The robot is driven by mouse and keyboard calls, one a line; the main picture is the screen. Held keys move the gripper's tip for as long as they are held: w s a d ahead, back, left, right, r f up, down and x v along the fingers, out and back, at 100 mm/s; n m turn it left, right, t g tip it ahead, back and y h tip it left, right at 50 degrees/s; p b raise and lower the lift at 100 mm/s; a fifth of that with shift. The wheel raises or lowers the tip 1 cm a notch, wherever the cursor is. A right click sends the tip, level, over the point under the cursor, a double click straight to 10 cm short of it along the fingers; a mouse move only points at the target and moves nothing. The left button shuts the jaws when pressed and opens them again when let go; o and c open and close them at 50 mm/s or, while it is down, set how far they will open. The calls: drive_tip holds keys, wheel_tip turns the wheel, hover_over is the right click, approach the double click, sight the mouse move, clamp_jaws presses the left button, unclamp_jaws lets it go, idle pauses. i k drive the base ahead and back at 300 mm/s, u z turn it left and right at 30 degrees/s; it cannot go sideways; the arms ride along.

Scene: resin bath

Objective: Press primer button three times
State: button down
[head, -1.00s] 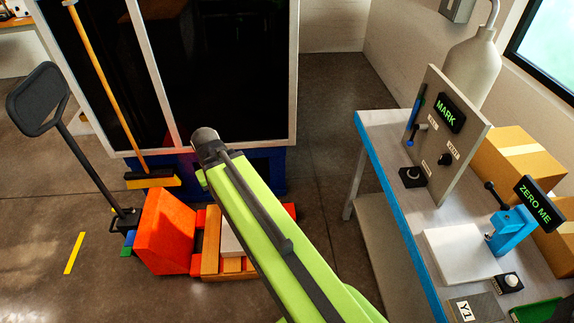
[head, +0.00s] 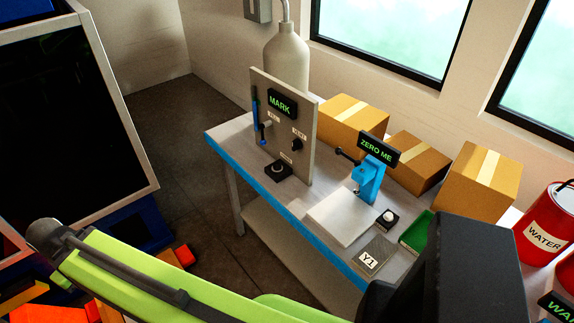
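Two small black button boxes stand on the bench (head: 232,140). The other, a white button on a black base (head: 388,217), sits beside the white plate (head: 345,216) below the "ZERO ME" display (head: 376,149). No readable label tells me which is the primer button. My green arm crosses the bottom of the view, well short of both buttons. My gripper's fingers are not in view.
Cardboard boxes (head: 352,122) line the back of the bench, with a red "WATER" container (head: 546,222) at right. A green tray (head: 416,232) and a "Y1" plate (head: 377,257) lie near the front. A dark-windowed cabinet (head: 60,110) stands at left. Floor (head: 180,135) shows between.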

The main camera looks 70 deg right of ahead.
sight(277, 166)
drive_tip(key=z, duration=0.9)
drive_tip(key=k, duration=0.8)
drive_tip(key=u, duration=1.25)
drive_tip(key=i, duration=0.5)
drive_tip(key=z, duration=0.2)
